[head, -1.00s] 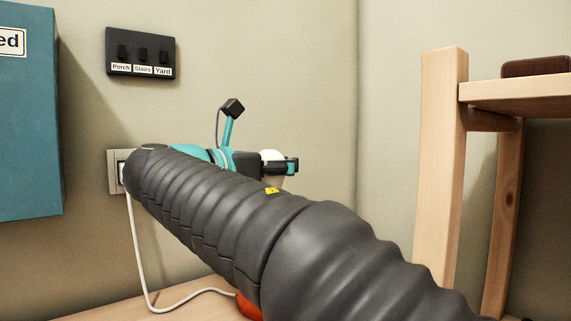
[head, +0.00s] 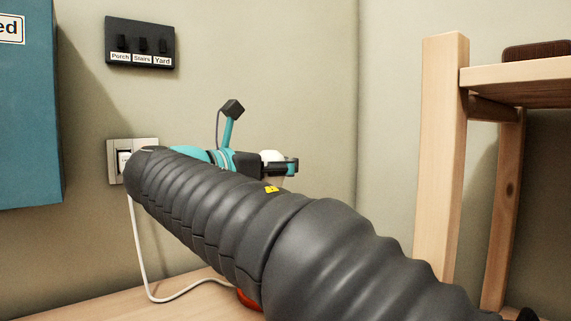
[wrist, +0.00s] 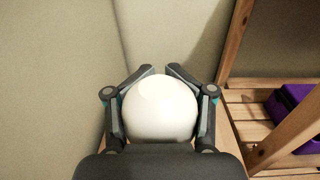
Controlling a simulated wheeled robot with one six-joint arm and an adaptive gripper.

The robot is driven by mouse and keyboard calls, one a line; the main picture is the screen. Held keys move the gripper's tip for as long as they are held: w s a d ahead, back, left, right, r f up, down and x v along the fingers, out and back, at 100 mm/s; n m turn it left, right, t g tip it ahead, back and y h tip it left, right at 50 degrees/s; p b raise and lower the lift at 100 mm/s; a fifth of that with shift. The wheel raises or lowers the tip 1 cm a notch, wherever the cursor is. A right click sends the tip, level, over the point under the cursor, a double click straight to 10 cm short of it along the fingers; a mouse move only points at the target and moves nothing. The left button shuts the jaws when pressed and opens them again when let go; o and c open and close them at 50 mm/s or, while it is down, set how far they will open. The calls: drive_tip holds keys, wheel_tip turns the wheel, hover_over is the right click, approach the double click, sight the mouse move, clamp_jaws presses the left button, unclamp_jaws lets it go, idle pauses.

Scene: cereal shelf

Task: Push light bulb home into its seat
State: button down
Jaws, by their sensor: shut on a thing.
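The light bulb is a white, round globe (wrist: 158,108) between the fingers of my gripper (wrist: 160,72) in the wrist view. The fingers are shut around it, one on each side. In the head view a small part of the bulb (head: 271,157) shows beside my gripper (head: 290,167), in front of the wall. My own dark ribbed arm crosses the middle of the head view. The seat is not visible in either view, and the lower end of the bulb is hidden.
A wooden shelf (head: 440,160) stands at the right; a purple box (wrist: 295,105) lies on its slats in the wrist view. A switch panel (head: 140,42), a wall socket (head: 146,147) with a white cable (head: 150,290) and a teal cabinet (head: 28,125) are at left. Something orange-red (head: 248,298) shows below my arm.

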drive_tip(key=shift+c, duration=1.6)
unclamp_jaws()
drive_tip(key=v, duration=1.2)
